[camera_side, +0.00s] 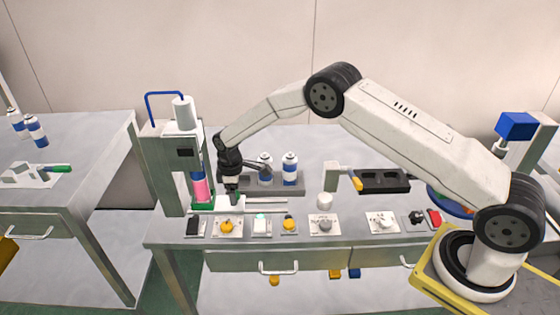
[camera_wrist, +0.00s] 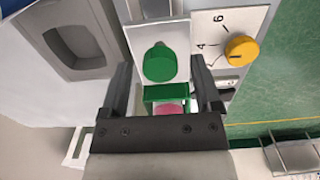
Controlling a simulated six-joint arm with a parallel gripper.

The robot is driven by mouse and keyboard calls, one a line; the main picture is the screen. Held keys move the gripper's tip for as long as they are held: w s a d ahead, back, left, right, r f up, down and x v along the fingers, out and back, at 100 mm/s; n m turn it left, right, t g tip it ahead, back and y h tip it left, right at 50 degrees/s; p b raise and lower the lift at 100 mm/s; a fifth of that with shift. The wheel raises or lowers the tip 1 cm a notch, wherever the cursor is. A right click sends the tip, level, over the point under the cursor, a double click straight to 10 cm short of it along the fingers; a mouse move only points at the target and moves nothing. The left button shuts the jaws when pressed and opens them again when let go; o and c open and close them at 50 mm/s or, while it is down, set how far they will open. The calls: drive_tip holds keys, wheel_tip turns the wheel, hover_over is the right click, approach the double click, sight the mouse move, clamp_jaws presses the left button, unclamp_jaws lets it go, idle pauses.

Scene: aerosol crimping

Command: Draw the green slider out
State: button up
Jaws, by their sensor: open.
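The green slider (camera_side: 203,206) sits low in the crimping stand, under a pink and blue can (camera_side: 201,188). In the wrist view a green block (camera_wrist: 168,92) with a pink part showing below it lies between my fingers. A round green piece (camera_wrist: 160,64) stands on a white plate just beyond it; I cannot tell whether the two are joined. My gripper (camera_side: 233,202) points down beside the can, over the white base. In the wrist view my gripper (camera_wrist: 163,80) is open, one finger on each side of the green block, with gaps visible. Its lower part is hidden by my gripper body.
The crimping stand (camera_side: 174,165) rises on the left. Yellow knobs (camera_side: 228,226) and switches line the bench front; a yellow dial (camera_wrist: 241,48) is close to my right finger in the wrist view. White and blue cans (camera_side: 290,168) stand on a grey rack behind my gripper.

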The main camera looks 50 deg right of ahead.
clamp_jaws()
idle(1.5)
